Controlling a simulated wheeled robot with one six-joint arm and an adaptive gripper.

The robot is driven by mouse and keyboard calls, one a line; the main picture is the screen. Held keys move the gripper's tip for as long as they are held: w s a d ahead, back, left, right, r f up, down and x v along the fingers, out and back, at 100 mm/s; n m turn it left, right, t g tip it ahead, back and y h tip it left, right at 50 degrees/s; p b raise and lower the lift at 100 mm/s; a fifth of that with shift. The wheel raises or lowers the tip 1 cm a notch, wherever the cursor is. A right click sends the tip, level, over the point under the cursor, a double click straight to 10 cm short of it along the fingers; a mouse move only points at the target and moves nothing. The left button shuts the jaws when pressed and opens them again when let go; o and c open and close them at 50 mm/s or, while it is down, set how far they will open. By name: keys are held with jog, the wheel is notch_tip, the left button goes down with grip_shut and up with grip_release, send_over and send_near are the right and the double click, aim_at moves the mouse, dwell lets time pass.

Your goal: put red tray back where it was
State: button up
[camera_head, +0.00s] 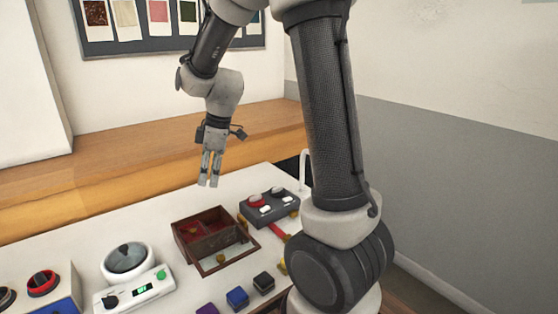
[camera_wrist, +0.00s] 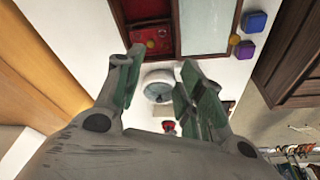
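A dark wooden box (camera_head: 180,238) stands on the white table, with red showing inside its back part. The red tray (camera_wrist: 152,42) appears as this red surface inside the box at the top of the wrist view; a small yellowish piece lies on it. The head view shows the same red (camera_head: 205,220), partly hidden by the box walls. My gripper (camera_head: 209,184) hangs above the table behind the box, fingers pointing down. In the wrist view my gripper (camera_wrist: 160,68) has its fingers apart, with nothing held between them.
A framed glass lid (camera_wrist: 207,25) adjoins the box. A grey control box (camera_head: 262,210) stands right of it, a white scale (camera_head: 135,290) left. Blue (camera_head: 237,297) and black (camera_head: 264,282) cubes lie in front. A wooden ledge (camera_head: 150,185) runs behind the table.

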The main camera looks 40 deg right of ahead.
jog(key=s+d+r+m+t+h, duration=0.1)
jog(key=s+d+r+m, duration=0.2)
jog(key=s, duration=0.4)
jog(key=s+d+r+m+t, duration=0.1)
jog(key=s+d+r+m, duration=0.2)
jog(key=s, duration=0.5)
jog(key=s+d+r+m+h, duration=0.1)
jog(key=s+d+r+m, duration=0.2)
jog(key=s+r+m, duration=0.2)
jog(key=s+m, duration=0.1)
jog(key=s, duration=0.2)
jog(key=shift+d+m+t+h, duration=0.15)
jog(key=shift+m+t+h, duration=0.15)
jog(key=shift+m+t, duration=0.1)
